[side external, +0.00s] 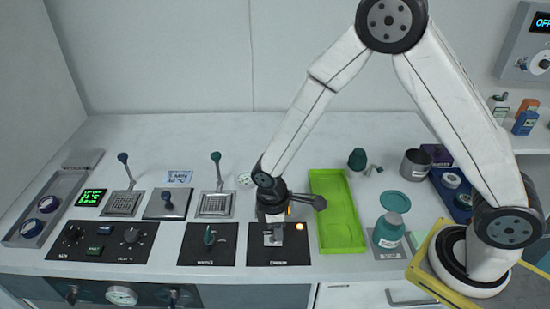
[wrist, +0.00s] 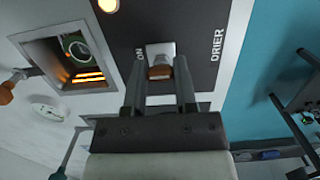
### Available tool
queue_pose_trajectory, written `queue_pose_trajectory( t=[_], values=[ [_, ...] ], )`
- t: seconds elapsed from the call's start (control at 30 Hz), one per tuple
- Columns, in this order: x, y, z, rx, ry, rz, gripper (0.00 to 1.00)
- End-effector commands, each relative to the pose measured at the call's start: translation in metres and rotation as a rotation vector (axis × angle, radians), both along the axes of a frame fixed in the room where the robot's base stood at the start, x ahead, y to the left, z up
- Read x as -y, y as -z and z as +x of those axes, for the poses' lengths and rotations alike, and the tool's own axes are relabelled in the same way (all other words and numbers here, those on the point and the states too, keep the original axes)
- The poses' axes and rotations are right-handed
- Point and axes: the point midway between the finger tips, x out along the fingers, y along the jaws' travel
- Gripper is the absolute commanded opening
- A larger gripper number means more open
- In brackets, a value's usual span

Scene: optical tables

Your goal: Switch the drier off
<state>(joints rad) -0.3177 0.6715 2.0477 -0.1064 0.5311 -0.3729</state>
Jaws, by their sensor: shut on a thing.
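The drier panel (side external: 262,258) is a dark plate on the front of the bench. In the wrist view the panel (wrist: 196,20) carries the words DRIER and ON. Its switch (wrist: 160,58) has a pale base and a brown-orange lever. My gripper (side external: 272,238) points down over the panel. In the wrist view my gripper (wrist: 160,75) has its two fingers on either side of the switch lever, shut on it. The round lamp glows on the panel (side external: 299,227), and in the wrist view this lamp (wrist: 108,5) shows at the top edge.
A square recess (wrist: 72,60) with glowing orange bars holds a green-ringed item beside the panel. The water panel (side external: 208,243) stands to the left.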

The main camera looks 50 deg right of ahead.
Motion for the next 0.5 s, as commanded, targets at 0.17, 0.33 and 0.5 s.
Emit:
queue_pose_trajectory(
  t=[0.17,0.33,0.5],
  values=[
    [-0.0036,-0.0012,0.0039,-0.070,-0.002,-0.071,0.00],
    [-0.0068,-0.0016,0.0069,-0.152,-0.002,-0.153,0.00],
    [-0.0104,-0.0017,0.0104,-0.236,-0.001,-0.237,0.00]
  ],
)
